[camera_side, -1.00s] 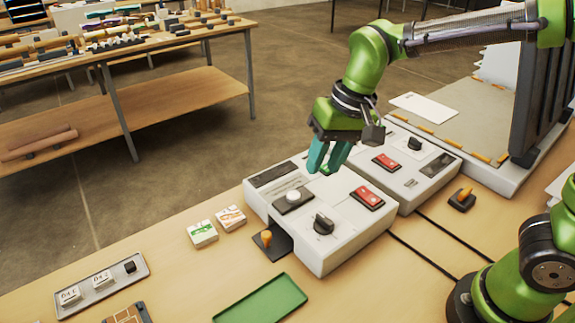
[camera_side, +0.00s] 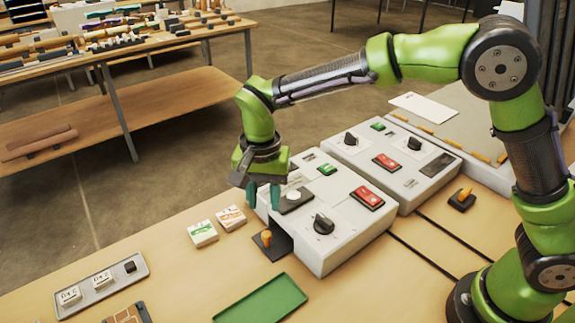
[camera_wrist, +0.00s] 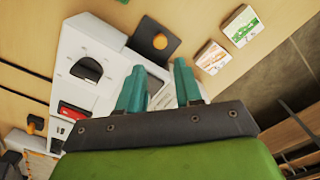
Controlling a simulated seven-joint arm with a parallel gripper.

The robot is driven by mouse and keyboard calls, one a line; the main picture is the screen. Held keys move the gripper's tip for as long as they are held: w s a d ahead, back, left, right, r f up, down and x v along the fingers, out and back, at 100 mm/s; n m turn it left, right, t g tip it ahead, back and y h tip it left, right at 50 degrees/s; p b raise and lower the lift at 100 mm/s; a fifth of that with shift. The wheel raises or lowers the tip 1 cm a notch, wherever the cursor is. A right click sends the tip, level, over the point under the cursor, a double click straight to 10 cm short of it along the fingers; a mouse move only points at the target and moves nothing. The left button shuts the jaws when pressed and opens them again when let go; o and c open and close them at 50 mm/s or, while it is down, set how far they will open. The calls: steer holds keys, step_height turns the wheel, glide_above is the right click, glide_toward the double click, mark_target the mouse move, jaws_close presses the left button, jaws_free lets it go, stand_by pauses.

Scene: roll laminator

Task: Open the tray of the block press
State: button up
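The nearer white machine (camera_side: 335,240), which I take for the block press, has a black dial (camera_side: 323,224), a red switch (camera_side: 367,197) and a green button (camera_side: 327,169). A dark tray plate (camera_side: 279,249) with an upright orange knob (camera_side: 266,238) juts from its left end. In the wrist view the tray plate (camera_wrist: 165,29) and orange knob (camera_wrist: 160,41) lie just beyond my fingertips. My gripper (camera_side: 263,197) points down over the machine's left end, with teal fingers apart and nothing between them. It also shows in the wrist view (camera_wrist: 160,68).
A second white machine (camera_side: 405,177) stands right behind, with another orange knob (camera_side: 465,194) on a dark base near it. Two small labelled blocks (camera_side: 202,233) (camera_side: 231,217) lie left of the tray. A green tray (camera_side: 262,300) and a grey tray (camera_side: 103,284) are in front.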

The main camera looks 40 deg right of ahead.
mark_target(266, 234)
step_height(266, 234, down, 9)
steer(key=shift+f, duration=0.2)
steer(key=shift+c, duration=0.5)
jaws_close()
